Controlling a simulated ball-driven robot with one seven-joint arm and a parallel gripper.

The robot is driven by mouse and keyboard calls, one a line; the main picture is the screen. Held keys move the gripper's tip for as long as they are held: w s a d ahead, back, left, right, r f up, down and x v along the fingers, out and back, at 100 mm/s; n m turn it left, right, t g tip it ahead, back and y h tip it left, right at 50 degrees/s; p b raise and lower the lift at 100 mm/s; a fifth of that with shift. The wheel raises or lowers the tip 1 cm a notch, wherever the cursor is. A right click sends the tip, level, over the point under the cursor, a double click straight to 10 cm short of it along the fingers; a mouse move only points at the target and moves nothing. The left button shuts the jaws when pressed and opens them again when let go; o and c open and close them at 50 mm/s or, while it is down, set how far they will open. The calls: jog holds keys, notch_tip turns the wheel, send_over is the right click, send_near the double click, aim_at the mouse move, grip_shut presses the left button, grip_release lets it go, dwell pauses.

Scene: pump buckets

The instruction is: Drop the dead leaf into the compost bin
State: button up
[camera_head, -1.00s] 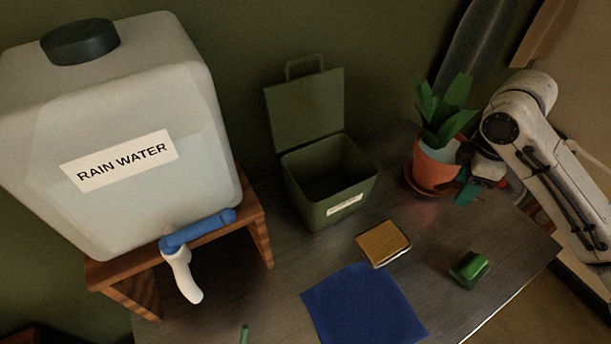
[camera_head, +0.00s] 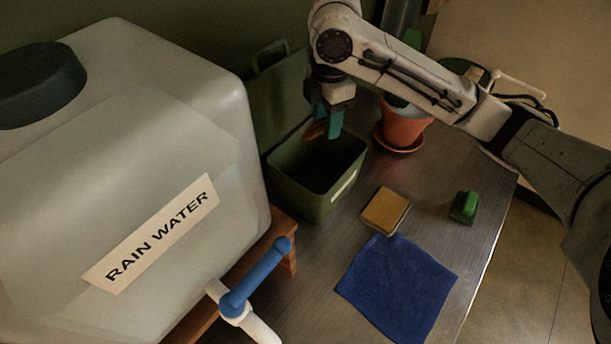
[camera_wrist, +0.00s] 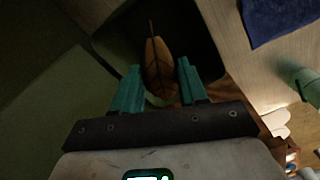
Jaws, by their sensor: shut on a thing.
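The dead leaf (camera_wrist: 159,68) is brown with dark veins; it shows between the teal fingers of my gripper (camera_wrist: 160,88) in the wrist view. In the head view my gripper (camera_head: 328,122) points down over the open green compost bin (camera_head: 350,186), near its back side, with the brown leaf (camera_head: 315,131) at its fingertips. The leaf is above the bin's dark opening and apart from its floor. The bin's lid (camera_head: 277,105) stands open behind it, partly hidden by my arm.
A terracotta pot (camera_head: 403,128) on a saucer stands right of the bin, partly behind my arm. A sponge (camera_head: 385,209), a green object (camera_head: 464,207) and a blue cloth (camera_head: 398,287) lie on the table in front. The rain water tank (camera_head: 120,190) fills the left.

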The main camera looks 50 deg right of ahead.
notch_tip(320, 180, down, 5)
jog(key=b, duration=0.4)
jog(key=shift+f+b, duration=0.2)
jog(key=shift+b, duration=0.15)
jog(key=o, duration=0.8)
jog(key=shift+c, duration=0.2)
jog(key=shift+r, duration=0.15)
notch_tip(320, 180, up, 11)
jog(key=shift+f, duration=0.2)
